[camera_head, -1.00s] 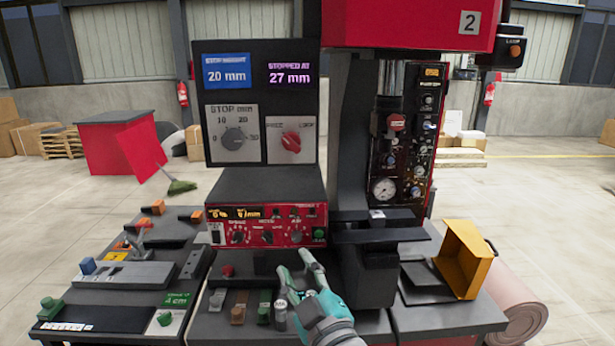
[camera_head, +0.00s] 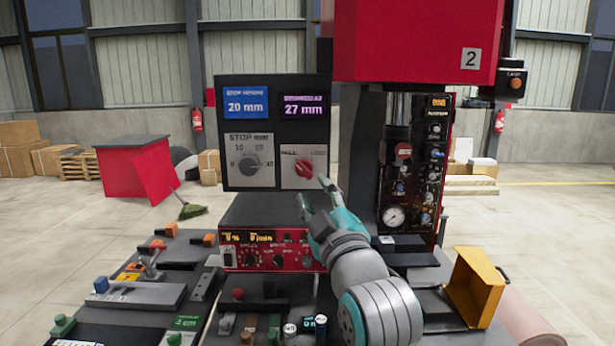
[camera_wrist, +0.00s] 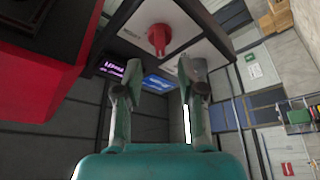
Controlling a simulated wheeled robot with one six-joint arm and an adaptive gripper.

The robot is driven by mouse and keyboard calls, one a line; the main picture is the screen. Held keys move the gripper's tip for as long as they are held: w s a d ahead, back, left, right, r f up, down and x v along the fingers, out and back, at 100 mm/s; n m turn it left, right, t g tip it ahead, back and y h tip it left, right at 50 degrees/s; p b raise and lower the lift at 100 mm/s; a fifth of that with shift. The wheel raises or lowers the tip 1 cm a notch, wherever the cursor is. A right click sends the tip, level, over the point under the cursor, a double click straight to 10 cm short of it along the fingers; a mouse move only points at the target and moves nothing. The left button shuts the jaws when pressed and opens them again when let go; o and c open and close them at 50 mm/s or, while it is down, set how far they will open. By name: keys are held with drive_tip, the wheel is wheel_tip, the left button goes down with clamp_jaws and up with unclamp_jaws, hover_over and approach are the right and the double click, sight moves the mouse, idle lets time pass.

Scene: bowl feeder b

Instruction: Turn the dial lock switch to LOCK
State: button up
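The dial lock switch is a red knob (camera_head: 304,168) on a pale plate at the right of the dark upright panel. A label reading FREE stands at its upper left, and a fainter one at its upper right. I cannot tell surely which way the knob points. My gripper (camera_head: 315,192) is raised just below and right of the knob, open and empty, apart from it. In the wrist view the knob (camera_wrist: 160,38) shows beyond the fingertips of my open gripper (camera_wrist: 157,84), with a gap between.
The grey STOP dial (camera_head: 250,166) sits left of the knob on the same panel. Two displays above read 20 mm and 27 mm. A red machine head (camera_head: 415,40) and its dark column stand close at the right. The red control box (camera_head: 270,250) lies below.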

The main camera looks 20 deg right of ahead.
sight(305, 173)
drive_tip(key=x, duration=0.6)
drive_tip(key=shift+w, duration=0.25)
clamp_jaws()
